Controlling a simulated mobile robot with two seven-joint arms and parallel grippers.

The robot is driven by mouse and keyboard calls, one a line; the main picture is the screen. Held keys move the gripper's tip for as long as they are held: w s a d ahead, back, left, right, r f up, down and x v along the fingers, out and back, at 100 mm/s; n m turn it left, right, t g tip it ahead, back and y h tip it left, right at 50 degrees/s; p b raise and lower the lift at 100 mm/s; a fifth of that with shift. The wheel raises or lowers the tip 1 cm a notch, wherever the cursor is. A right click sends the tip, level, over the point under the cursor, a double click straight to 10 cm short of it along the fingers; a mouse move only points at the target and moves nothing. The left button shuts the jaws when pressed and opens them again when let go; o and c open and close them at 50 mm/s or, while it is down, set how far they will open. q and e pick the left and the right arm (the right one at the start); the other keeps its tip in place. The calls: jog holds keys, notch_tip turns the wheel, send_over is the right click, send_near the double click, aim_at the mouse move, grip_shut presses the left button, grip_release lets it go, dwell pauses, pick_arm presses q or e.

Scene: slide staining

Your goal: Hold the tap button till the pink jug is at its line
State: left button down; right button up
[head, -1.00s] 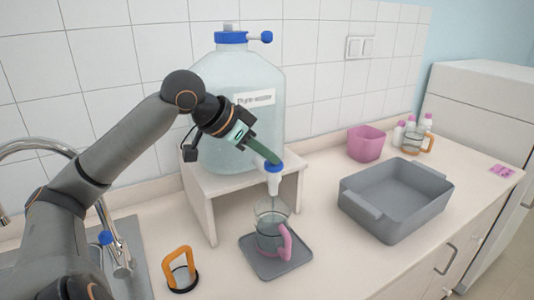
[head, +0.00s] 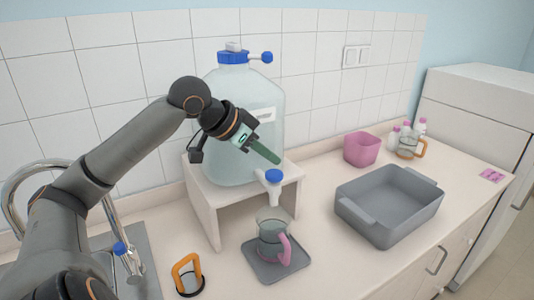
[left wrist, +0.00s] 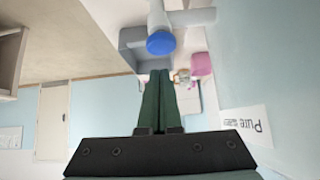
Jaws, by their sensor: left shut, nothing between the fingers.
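The clear jug with a pink handle (head: 272,241) stands upright on a grey mat (head: 262,272) under the spout. It holds water to roughly mid-height or above; I cannot make out its line. The white tap with its blue button (head: 273,176) is at the front of the big water bottle (head: 240,105). No stream shows below the spout. My left gripper (head: 279,162) is shut and empty, its green fingertips just above the button and apparently apart from it. In the left wrist view the blue button (left wrist: 161,43) is beyond the fingertips. My right gripper is out of view.
The bottle rests on a white stand (head: 207,205).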

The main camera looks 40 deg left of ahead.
pick_arm(q)
jog(key=b+v, duration=0.3)
jog(key=v, duration=0.7)
jog(key=shift+r, duration=0.2)
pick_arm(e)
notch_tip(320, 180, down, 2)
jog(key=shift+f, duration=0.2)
pick_arm(q)
jog(key=shift+w, duration=0.1)
